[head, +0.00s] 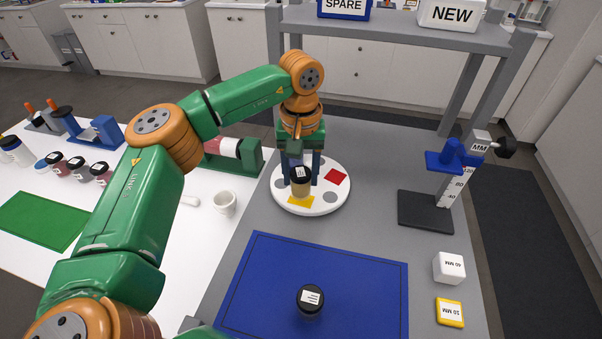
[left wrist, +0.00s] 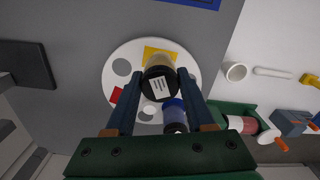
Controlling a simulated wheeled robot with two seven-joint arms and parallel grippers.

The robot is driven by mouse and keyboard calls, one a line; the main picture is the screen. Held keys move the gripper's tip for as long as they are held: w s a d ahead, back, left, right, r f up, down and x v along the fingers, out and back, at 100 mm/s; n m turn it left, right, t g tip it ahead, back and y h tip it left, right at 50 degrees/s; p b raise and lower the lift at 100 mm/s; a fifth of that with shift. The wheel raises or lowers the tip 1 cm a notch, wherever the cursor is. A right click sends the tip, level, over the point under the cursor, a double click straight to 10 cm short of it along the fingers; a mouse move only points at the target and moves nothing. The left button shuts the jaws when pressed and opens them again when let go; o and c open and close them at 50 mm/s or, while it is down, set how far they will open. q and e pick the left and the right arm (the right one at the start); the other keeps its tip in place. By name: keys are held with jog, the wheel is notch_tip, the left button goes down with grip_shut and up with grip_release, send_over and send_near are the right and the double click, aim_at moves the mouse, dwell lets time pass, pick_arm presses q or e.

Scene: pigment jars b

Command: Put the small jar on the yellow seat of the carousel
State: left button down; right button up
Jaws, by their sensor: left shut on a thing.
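The jar with tan contents and a black labelled lid (head: 301,187) is held upright between the fingers of my left gripper (head: 303,166). It is over the yellow seat (head: 301,202) of the white carousel (head: 325,203); I cannot tell whether its base touches the seat. In the left wrist view the jar's lid (left wrist: 159,84) is between the fingers, and part of the yellow seat (left wrist: 152,50) shows beyond it. A blue jar (left wrist: 173,106) is close by, at the carousel's other side; my gripper hides it in the head view. My right gripper is out of view.
A dark-lidded jar (head: 310,300) stands on the blue mat (head: 350,255). A red seat (head: 336,177) is on the carousel. A height gauge (head: 425,212) stands right, with white (head: 449,267) and yellow (head: 450,313) blocks nearer. A white mortar (head: 224,205) and green holder (head: 245,160) are left.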

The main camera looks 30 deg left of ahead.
aim_at(301, 172)
pick_arm(q)
jog(key=shift+f, duration=1)
jog(key=shift+c, duration=1.3)
grip_release()
notch_tip(301, 172, up, 12)
jog(key=shift+d+r, duration=0.1)
jog(key=shift+r, duration=0.1)
